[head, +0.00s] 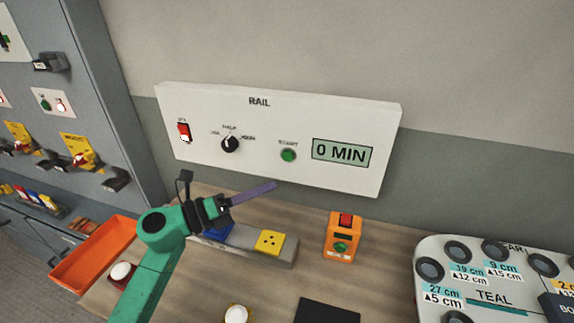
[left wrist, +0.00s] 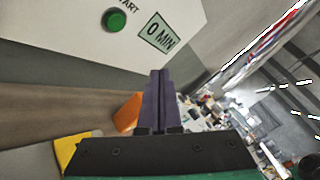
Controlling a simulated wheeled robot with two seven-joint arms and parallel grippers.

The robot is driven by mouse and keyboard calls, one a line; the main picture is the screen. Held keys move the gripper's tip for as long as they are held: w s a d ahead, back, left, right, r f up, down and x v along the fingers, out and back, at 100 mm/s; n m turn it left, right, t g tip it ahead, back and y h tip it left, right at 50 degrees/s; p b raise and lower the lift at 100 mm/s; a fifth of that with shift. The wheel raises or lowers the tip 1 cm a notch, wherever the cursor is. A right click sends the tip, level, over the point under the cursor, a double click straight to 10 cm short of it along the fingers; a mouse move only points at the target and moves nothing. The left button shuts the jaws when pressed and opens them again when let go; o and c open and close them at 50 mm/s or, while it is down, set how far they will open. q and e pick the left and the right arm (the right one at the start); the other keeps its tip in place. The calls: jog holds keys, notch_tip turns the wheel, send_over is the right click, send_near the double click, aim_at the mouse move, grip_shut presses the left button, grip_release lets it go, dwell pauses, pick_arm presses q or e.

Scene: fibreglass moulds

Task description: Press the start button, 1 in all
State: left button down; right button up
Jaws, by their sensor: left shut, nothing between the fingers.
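The green start button (head: 288,155) sits under the word START on the white RAIL panel (head: 330,118) on the wall. It also shows in the left wrist view as a green button (left wrist: 115,19) at the upper left. My left gripper (head: 274,186) is shut and empty, its purple fingers together, below and a little left of the button and apart from it. Its fingers (left wrist: 158,75) also show in the left wrist view. The panel display (head: 341,152) reads 0 MIN. My right gripper is not in view.
A red rocker switch (head: 184,132) and a black knob (head: 230,144) are on the same panel. An orange box with red and green buttons (head: 341,237) stands on the table right of my gripper. A yellow socket block (head: 269,242) and an orange tray (head: 92,258) are nearby.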

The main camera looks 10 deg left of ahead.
pick_arm(q)
jog(key=b, duration=0.1)
send_near(292, 156)
jog(key=shift+s+d+x, duration=0.1)
jog(key=shift+s+x, duration=0.05)
jog(key=shift+x, duration=0.7)
jog(key=shift+s+d+x, duration=0.15)
jog(key=shift+x, duration=0.7)
jog(key=shift+s+d+x, duration=0.1)
jog(key=shift+x, duration=0.8)
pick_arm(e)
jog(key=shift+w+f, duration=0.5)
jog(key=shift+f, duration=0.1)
pick_arm(q)
jog(key=shift+w+b, duration=0.4)
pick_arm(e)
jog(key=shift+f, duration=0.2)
pick_arm(q)
jog(key=shift+w+b, duration=0.3)
jog(key=shift+w, duration=0.05)
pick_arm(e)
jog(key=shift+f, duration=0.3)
pick_arm(q)
jog(key=shift+s, duration=0.85)
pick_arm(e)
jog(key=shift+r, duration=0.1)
